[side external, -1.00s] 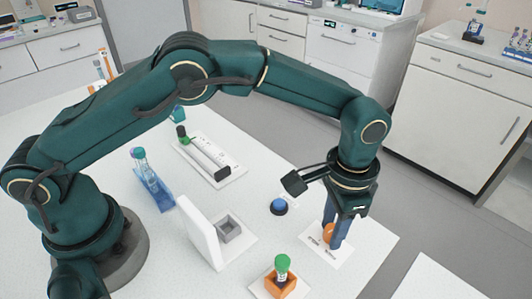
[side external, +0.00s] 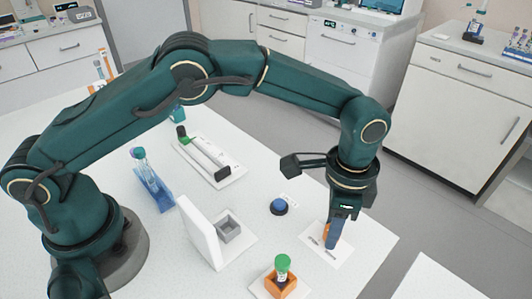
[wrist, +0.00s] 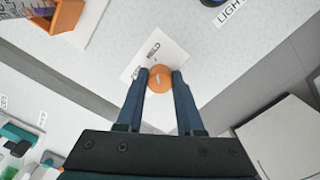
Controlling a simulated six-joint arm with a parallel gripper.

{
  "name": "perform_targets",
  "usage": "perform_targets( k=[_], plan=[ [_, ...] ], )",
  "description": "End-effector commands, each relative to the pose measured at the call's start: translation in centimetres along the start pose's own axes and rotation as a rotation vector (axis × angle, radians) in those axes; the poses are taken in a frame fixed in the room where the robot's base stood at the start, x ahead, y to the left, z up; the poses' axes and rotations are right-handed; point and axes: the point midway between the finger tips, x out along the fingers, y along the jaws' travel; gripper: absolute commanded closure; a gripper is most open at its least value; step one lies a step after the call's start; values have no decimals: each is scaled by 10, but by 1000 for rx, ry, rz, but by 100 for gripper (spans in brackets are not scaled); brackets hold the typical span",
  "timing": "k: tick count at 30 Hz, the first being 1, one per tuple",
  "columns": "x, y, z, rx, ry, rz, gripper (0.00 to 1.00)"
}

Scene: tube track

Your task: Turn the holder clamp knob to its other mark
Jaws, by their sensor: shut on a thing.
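The round orange clamp knob (wrist: 159,80) sits between the two blue fingers of my gripper (wrist: 161,77) in the wrist view. The fingers touch it on both sides. A pale line shows on its top. The knob stands on a white plate (wrist: 141,61) with printed lettering, one word of which looks like "HELD"; the rest is covered. In the side view my gripper (side external: 332,240) points down over the plate (side external: 317,255), and its fingers hide most of the knob. An orange holder (side external: 272,286) with a green-capped tube (side external: 282,268) stands at the front.
A blue button (side external: 279,206) is left of my gripper, beside a "LIGHT" label (wrist: 230,12). A white stand with a grey socket (side external: 230,230), a blue rack with a tube (side external: 150,182) and a tube device (side external: 207,157) lie farther left. The table's right edge is close.

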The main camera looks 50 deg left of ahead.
Motion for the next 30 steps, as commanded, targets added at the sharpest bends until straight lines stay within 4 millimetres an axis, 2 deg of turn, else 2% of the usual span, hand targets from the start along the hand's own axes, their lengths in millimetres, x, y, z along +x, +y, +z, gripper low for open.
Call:
perform_targets(
  k=[5,6,7,8,18,30],
  plan=[
    [-1,0,0,1,0,-1,100],
    [-1,0,0,1,0,-1,52],
    [-1,0,0,1,0,-1,41],
    [-1,0,0,1,0,-1,34],
    [-3,0,0,0,1,-1,34],
    [-49,0,0,0,2,-2,34]
  ],
)
